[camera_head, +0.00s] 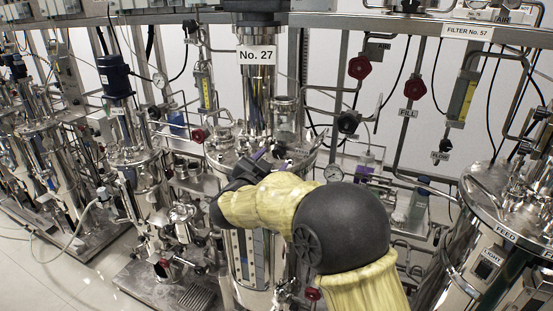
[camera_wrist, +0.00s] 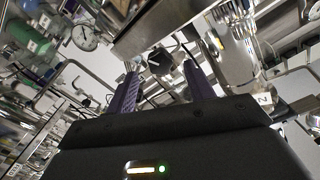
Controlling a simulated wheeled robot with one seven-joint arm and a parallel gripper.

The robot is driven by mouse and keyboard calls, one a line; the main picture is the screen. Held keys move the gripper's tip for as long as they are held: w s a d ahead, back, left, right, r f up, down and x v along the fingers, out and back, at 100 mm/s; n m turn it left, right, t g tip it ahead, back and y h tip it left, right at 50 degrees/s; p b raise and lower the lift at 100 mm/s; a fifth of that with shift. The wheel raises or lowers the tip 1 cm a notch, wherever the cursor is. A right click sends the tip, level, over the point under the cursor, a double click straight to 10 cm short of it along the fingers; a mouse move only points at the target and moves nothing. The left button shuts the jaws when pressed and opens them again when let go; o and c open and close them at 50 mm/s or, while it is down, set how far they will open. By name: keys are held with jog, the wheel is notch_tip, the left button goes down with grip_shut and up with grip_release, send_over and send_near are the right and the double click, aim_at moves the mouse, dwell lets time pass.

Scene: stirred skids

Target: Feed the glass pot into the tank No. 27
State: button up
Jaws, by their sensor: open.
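Tank No. 27 (camera_head: 222,157) is a steel vessel in the middle of the head view, under a tall steel column with a white "No. 27" sign (camera_head: 256,55). My arm covers much of its front. A clear glass cylinder (camera_head: 286,116) stands upright above the tank's lid, right of the column; I cannot tell whether it is the glass pot. My gripper (camera_head: 262,155) is at the lid, partly hidden by my arm. In the wrist view my gripper (camera_wrist: 163,78) has its two purple fingers apart. Nothing is clearly seen held between them.
Pipes, red valve knobs (camera_head: 359,68) and gauges (camera_head: 333,174) crowd the right of the tank. A bottle (camera_head: 418,204) stands on the right. Another steel tank marked FEED (camera_head: 520,190) is at far right. More vessels (camera_head: 130,157) stand left. Free floor (camera_head: 95,290) shows lower left.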

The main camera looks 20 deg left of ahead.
jog(key=s+a+b, duration=0.1)
jog(key=s+b, duration=0.1)
jog(key=s, duration=1)
jog(key=shift+s, duration=0.3)
jog(key=w+d+f+n+g+y, duration=0.2)
jog(key=w+d+n+y, duration=0.2)
jog(key=w+d, duration=0.3)
jog(key=d+f+n+g, duration=0.25)
jog(key=d+f, duration=0.35)
jog(key=d, duration=0.4)
jog(key=s+d+f+g+h, duration=0.1)
jog(key=s+d+f+g, duration=0.4)
jog(key=s+d, duration=0.4)
jog(key=s+d+f+g+h, duration=0.1)
jog(key=s+d+f+g, duration=0.5)
jog(key=s+d, duration=0.4)
jog(key=d+f, duration=0.1)
jog(key=d, duration=0.3)
jog(key=shift+d+f+h, duration=0.25)
jog(key=shift+f+h, duration=0.1)
jog(key=shift+h, duration=0.05)
